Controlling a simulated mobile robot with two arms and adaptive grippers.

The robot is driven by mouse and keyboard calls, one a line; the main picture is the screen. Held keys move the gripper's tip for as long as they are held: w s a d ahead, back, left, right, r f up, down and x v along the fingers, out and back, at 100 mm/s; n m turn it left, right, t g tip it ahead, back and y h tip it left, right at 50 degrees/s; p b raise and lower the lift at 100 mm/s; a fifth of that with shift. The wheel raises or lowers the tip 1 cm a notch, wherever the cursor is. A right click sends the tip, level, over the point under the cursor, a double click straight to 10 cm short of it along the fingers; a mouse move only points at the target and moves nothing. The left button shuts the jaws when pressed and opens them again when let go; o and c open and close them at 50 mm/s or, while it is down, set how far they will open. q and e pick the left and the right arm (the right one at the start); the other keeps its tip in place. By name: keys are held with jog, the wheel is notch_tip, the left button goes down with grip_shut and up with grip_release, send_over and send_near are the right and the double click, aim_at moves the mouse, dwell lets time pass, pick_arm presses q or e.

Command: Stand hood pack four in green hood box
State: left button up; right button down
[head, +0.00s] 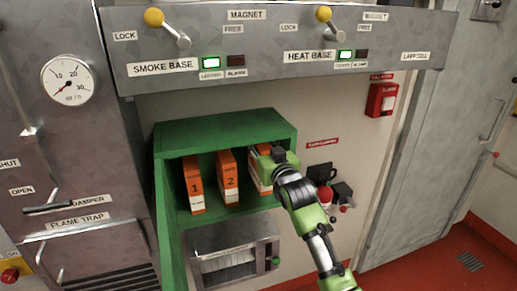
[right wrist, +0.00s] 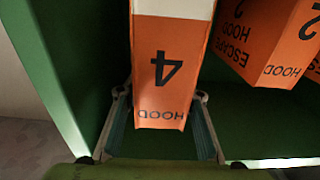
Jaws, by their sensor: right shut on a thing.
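The green hood box (head: 162,205) is on the wall in the middle of the head view, its front open. Hood pack four, orange and white (head: 266,188), is inside at its right end, partly hidden by my right gripper (head: 272,160). In the right wrist view, pack four (right wrist: 168,80) appears upside down, its number 4 facing the camera. The fingers of my right gripper (right wrist: 162,125) are at either side of it, shut on it. It looks upright; I cannot tell whether it touches the shelf. My left gripper is not in view.
Orange packs 1 (head: 194,186) and 2 (head: 228,178) stand upright in the box, left of pack four. Pack 2 also shows in the right wrist view (right wrist: 262,40). A grey-framed unit (head: 238,240) is below the box. A lever panel (head: 280,75) overhangs above.

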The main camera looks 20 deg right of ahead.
jog(key=shift+w+r, duration=0.2)
jog(key=shift+w, duration=0.55)
notch_tip(320, 180, down, 4)
jog(key=shift+r+p, duration=0.2)
jog(key=shift+p, duration=0.4)
jog(key=shift+a, duration=0.1)
jog(key=c, duration=1.4)
grip_release()
jog(key=shift+s+f, duration=0.1)
jog(key=shift+f, duration=0.1)
